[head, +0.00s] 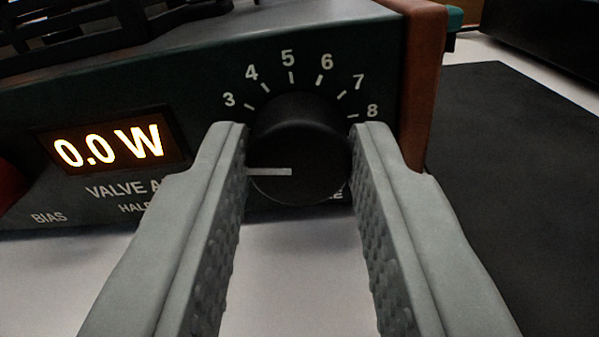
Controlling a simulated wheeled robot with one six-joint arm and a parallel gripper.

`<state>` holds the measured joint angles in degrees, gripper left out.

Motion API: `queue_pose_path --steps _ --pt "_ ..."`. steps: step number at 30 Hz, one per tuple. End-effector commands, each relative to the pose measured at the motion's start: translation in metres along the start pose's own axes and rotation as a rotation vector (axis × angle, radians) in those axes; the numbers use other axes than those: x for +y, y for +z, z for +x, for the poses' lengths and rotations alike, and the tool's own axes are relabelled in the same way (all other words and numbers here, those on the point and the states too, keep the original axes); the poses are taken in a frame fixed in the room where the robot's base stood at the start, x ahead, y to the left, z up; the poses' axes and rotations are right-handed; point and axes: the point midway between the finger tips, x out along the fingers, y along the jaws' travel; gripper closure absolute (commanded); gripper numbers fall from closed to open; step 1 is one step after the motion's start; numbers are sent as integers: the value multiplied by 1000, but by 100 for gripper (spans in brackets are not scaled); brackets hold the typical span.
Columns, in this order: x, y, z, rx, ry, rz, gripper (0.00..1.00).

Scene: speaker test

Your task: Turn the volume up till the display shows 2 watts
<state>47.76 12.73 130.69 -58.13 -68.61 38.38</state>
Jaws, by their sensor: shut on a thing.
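A dark green amplifier front (215,75) with a wooden end panel (424,70) fills the upper part of the head view. Its display (110,147) glows orange and reads 0.0 W. The black volume knob (315,140) is right of the display, under scale numbers from 3 to 8. A pale pointer line on the knob points left, below the 3. My gripper (302,140) is shut on the knob, one finger on its left side and one on its right. The fingers hide the lower scale and part of the lettering below the display.
A red part (10,185) shows at the far left edge. A dark mat (515,160) lies on the white table right of the amplifier. A black box (545,35) stands at the back right. Black grille parts (90,30) sit on top of the amplifier.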

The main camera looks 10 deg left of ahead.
Motion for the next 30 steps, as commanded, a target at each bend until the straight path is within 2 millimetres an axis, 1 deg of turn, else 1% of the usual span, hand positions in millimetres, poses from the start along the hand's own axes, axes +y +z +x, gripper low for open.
queue_pose_path --steps 15,16,18,19,27,30 --pt "0 1 0 -1 0 19 95" --pt "0 1 0 -1 1 19 68" --pt "0 1 0 -1 1 19 54" --pt "0 1 0 -1 0 19 50" --pt "0 0 0 0 0 18 50" --pt "0 0 -5 0 1 18 50"
